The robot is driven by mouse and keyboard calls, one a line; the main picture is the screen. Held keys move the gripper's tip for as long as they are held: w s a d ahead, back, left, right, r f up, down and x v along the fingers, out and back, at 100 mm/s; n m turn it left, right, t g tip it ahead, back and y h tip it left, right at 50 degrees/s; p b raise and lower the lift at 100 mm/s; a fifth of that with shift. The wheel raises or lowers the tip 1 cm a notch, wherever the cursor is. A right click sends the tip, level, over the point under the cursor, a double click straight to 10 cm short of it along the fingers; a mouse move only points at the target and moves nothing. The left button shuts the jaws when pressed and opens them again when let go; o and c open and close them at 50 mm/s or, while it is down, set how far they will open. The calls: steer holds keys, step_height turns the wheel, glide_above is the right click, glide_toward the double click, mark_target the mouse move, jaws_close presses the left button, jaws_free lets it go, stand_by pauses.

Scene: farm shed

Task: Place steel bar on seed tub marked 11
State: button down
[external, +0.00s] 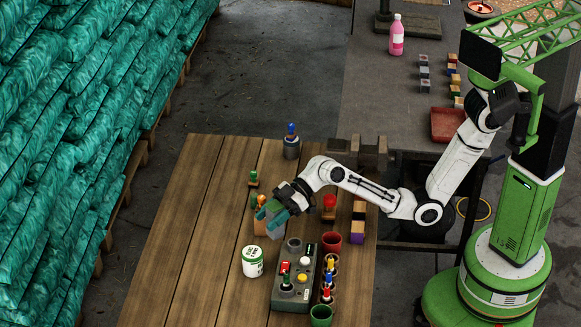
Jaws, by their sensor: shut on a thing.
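My gripper (270,214) is over the wooden table, pointing down and to the left, with its jaws shut on a grey piece that looks like the steel bar (276,231). The fingers hide much of the bar, and I cannot tell whether it touches anything below. A red tub (331,242) and a green tub (320,316) stand to the right. No number 11 is readable on any tub, so I cannot tell which is marked 11.
The table's left (190,240) is clear.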

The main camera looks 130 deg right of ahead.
mark_target(280, 204)
steer(key=s+r, duration=0.2)
steer(key=r, duration=0.1)
steer(key=shift+s+a+r, duration=0.2)
steer(key=shift+s+a, duration=0.15)
steer(key=s+a+r+b, duration=0.2)
steer(key=s+a+r, duration=0.15)
steer(key=s, duration=0.45)
steer(key=w+a+r+n+g+y+b, duration=0.1)
steer(key=w+a+r+n+y+b, duration=0.25)
steer(key=w+r+y+b, duration=0.35)
steer(key=shift+w+d+f+n+h+p, duration=0.15)
steer(key=shift+w+d+f+h+p, duration=0.35)
steer(key=shift+w+f, duration=1.65)
steer(key=shift+w+d+f+n+h+p, duration=0.15)
steer(key=shift+w+d+f+p, duration=0.65)
steer(key=shift+w+f, duration=1.35)
steer(key=shift+w+d+f+n+h+p, duration=0.15)
steer(key=shift+w+d+f+h+p, duration=0.5)
steer(key=shift+w+f, duration=1.5)
steer(key=shift+w+a+r+y, duration=0.15)
steer(key=shift+w+r+y, duration=0.15)
steer(key=shift+w+r, duration=0.4)
